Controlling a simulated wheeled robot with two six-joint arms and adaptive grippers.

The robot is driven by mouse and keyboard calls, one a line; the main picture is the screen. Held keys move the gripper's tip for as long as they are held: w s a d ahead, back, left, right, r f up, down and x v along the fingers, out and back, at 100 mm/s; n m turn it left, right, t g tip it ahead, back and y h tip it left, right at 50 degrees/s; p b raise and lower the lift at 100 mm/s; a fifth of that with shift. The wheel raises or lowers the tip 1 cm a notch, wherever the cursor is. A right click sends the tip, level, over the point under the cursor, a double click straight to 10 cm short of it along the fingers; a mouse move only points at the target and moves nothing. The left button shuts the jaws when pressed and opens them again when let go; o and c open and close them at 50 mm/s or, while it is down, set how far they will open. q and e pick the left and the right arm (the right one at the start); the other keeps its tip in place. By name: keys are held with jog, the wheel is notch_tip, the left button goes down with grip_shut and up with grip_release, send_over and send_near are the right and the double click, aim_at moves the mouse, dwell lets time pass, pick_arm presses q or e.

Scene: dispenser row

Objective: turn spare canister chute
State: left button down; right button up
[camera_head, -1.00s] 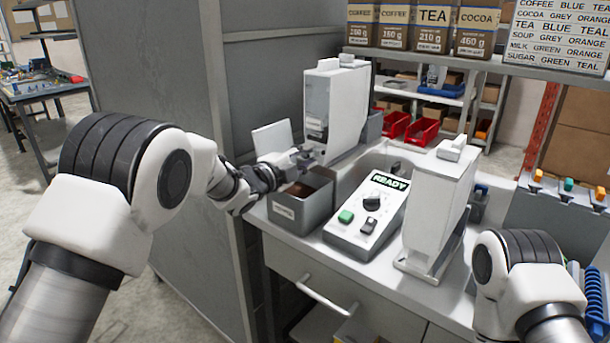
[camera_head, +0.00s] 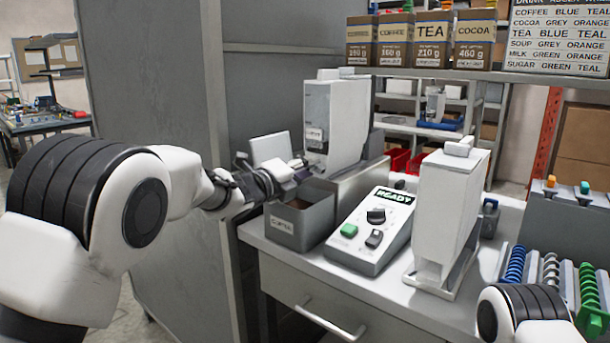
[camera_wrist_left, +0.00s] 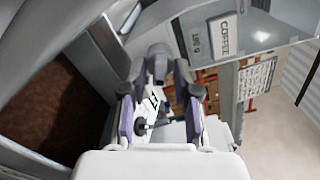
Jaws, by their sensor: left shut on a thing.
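A tall white canister (camera_head: 335,120) with a small label stands behind the open bin at the left of the counter. Its label also shows in the left wrist view (camera_wrist_left: 222,38), reading COFFEE. My left gripper (camera_head: 298,166) is at the canister's lower front, above the bin's back edge. In the left wrist view its two fingers (camera_wrist_left: 158,100) are on either side of a small grey chute-like piece (camera_wrist_left: 158,60), and it is shut on that. The chute's outlet and exact turn angle are hidden. A second white canister (camera_head: 450,195) stands apart at the right. My right gripper is out of view.
A grey bin (camera_head: 303,228) with brown contents sits under my left wrist. A control box (camera_head: 370,232) reading READY stands between the canisters. A grey partition (camera_head: 150,110) rises close on the left. Coil racks (camera_head: 555,275) are at the right.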

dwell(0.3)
pick_arm(q)
jog(key=c, duration=1.2)
grip_release()
jog(key=v, duration=1.2)
